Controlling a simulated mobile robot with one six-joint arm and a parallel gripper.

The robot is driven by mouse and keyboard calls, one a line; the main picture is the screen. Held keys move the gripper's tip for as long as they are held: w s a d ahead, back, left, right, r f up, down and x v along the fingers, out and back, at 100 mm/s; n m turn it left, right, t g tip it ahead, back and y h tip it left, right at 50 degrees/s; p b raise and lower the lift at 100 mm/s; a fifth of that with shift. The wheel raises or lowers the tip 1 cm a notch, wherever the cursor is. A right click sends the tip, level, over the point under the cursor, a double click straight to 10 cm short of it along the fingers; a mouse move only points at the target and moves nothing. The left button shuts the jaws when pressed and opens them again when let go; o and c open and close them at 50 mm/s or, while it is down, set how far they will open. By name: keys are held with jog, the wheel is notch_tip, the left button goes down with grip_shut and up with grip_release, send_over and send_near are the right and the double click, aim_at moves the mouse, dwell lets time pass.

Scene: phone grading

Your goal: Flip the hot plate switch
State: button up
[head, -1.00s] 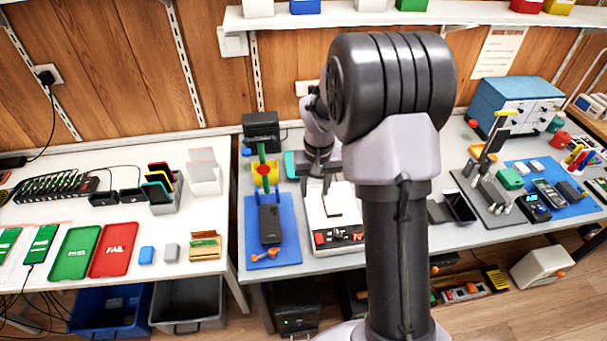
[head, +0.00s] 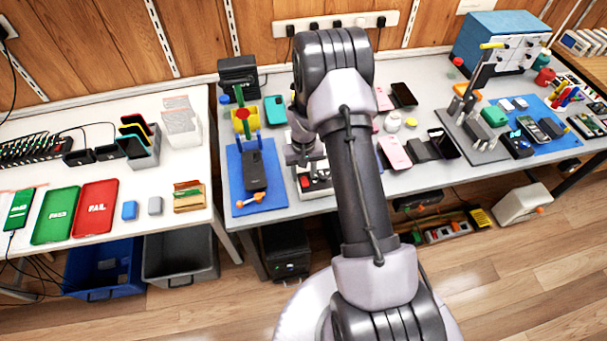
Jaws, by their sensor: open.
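The hot plate (head: 318,192) is a low white box on the grey bench. Its dark and red front panel shows left of my forearm. My arm covers most of its top and right side, and the switch itself is too small to make out. My gripper (head: 304,160) is over the hot plate, just above and behind its front panel. It is open, with nothing seen in it. Its fingertips are small and partly hidden, so I cannot tell whether they touch the hot plate.
A blue mat (head: 238,182) with a dark phone (head: 254,170) and an orange tool lies left of the hot plate. Pink phones (head: 394,152) and small jars lie to the right. A white table with red (head: 96,208) and green trays is at left.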

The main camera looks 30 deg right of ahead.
grip_shut()
jog(key=b, duration=0.1)
jog(key=t+b, duration=0.1)
jog(key=b, duration=0.1)
jog(key=shift+s+f+t, duration=0.2)
jog(key=shift+f+t, duration=0.1)
jog(key=shift+f, duration=0.1)
jog(key=shift+s+a+t+h+b, duration=0.1)
jog(key=shift+t+h+b, duration=0.3)
jog(key=shift+b, duration=0.7)
jog(key=shift+s+r+t+b, duration=0.15)
jog(key=shift+r+t+b, duration=0.25)
jog(key=shift+b, duration=0.25)
jog(key=shift+r, duration=0.1)
grip_release()
